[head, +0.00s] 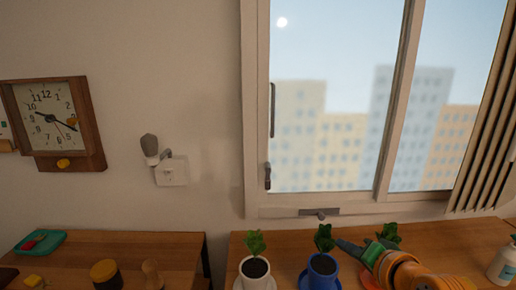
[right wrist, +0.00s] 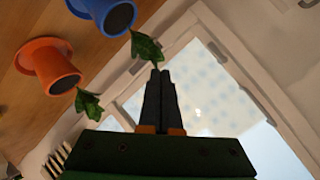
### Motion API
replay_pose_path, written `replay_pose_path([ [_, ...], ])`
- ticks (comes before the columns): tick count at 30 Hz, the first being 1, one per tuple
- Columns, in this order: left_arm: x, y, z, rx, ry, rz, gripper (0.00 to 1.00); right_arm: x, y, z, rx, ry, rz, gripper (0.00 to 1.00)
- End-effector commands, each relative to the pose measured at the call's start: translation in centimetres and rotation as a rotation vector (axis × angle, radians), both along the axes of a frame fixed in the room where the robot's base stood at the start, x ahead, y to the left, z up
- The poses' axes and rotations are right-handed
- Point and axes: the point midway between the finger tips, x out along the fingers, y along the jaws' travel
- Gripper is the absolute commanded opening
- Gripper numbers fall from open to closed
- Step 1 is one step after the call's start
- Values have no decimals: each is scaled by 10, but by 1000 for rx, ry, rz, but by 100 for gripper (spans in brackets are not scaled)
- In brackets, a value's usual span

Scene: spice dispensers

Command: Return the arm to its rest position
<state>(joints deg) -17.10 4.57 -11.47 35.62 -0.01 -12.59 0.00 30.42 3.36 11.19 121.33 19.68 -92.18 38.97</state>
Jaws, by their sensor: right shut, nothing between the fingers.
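My right gripper (head: 340,243) reaches in from the lower right in the head view, over the right-hand table. Its dark fingers are shut with nothing between them; they also show shut in the right wrist view (right wrist: 160,74). The fingertips are beside the plant in the blue pot (head: 322,268); I cannot tell whether they touch its leaves. The arm partly hides a plant (head: 389,234) behind it. My left gripper is not in view.
A white pot (head: 257,268) with a plant stands left of the blue pot. An orange pot (right wrist: 48,66) shows in the right wrist view. A white bottle (head: 503,264) is at the far right. The left table holds a teal tray (head: 52,240) and jars. A window is behind.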

Motion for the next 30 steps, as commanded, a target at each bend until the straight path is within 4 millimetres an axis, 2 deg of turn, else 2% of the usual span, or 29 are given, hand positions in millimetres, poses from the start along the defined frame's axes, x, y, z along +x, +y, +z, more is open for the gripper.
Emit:
replay_pose_path([
  [1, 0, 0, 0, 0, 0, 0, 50, -10, 1, -26, -61, 48, 16, 0],
  [5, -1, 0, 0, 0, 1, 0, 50, -50, 4, -98, -260, 186, 99, 0],
  [6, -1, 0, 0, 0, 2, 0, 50, -66, 5, -119, -322, 231, 135, 0],
  [9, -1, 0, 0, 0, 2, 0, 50, -110, 9, -165, -462, 336, 239, 0],
  [12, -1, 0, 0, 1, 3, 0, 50, -154, 12, -198, -573, 426, 351, 0],
  [15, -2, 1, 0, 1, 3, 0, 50, -198, 16, -222, -658, 503, 468, 0],
  [20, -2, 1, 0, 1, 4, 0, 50, -265, 22, -245, -758, 605, 657, 0],
  [26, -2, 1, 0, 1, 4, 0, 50, -259, 24, -310, -756, 643, 682, 0],
  [30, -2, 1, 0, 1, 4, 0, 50, -266, 24, -362, -748, 672, 699, 0],
])
